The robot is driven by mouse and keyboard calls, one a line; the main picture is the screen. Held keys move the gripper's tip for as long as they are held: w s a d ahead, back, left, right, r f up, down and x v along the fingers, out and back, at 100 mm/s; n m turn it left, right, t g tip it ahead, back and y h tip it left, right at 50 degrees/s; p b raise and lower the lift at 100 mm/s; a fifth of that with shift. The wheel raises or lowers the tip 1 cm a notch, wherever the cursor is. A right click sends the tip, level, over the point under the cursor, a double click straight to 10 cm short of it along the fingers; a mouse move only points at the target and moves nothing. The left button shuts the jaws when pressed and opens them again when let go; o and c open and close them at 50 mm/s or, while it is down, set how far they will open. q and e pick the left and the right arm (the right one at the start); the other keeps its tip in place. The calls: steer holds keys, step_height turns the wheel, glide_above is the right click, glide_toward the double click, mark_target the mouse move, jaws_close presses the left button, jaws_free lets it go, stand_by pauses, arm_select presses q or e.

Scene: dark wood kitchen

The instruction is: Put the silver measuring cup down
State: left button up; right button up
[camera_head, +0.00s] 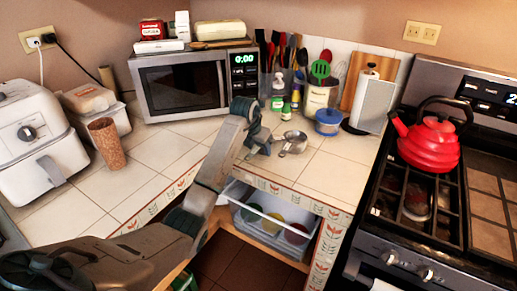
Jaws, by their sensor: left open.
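The silver measuring cup (293,142) rests on the tiled counter (330,175) near the inner corner, with its handle towards the lower left. My left arm comes in from the lower left and reaches over the counter edge. My left gripper (262,148) is open, just left of the cup. At this size I cannot tell whether a fingertip touches the cup's handle. My right gripper is not in view.
The microwave (180,85) and utensil holders stand behind. A blue-lidded jar (328,121) and paper towel holder (372,103) stand to the right, before the stove with a red kettle (428,142). Below the counter edge is an open drawer (270,228). A brown tumbler (107,143) stands left.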

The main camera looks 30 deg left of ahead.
mark_target(252, 153)
arm_select(q)
steer(key=b+v, duration=0.1)
steer(key=v, duration=0.9)
steer(key=shift+s+r+b, duration=0.2)
steer(key=shift+r+b, duration=0.05)
steer(key=shift+b, duration=0.1)
steer(key=shift+c, duration=0.3)
steer(key=shift+s+r, duration=0.1)
steer(key=shift+s, duration=0.25)
steer(key=shift+c, duration=1)
steer(key=s, duration=0.1)
steer(key=s+f, duration=0.1)
steer(key=shift+s+a, duration=0.1)
steer(key=shift+s, duration=0.2)
steer(key=shift+s+f, duration=0.15)
steer(key=shift+f, duration=0.05)
steer(key=shift+f+b, duration=0.35)
steer(key=shift+b, duration=0.1)
steer(key=x, duration=0.4)
steer(key=shift+w+f+b, duration=0.1)
steer(key=shift+w+b, duration=0.2)
steer(key=shift+w, duration=0.1)
steer(key=shift+p+x, duration=0.8)
steer(key=shift+x, duration=1.9)
steer(key=shift+s, duration=0.1)
jaws_close()
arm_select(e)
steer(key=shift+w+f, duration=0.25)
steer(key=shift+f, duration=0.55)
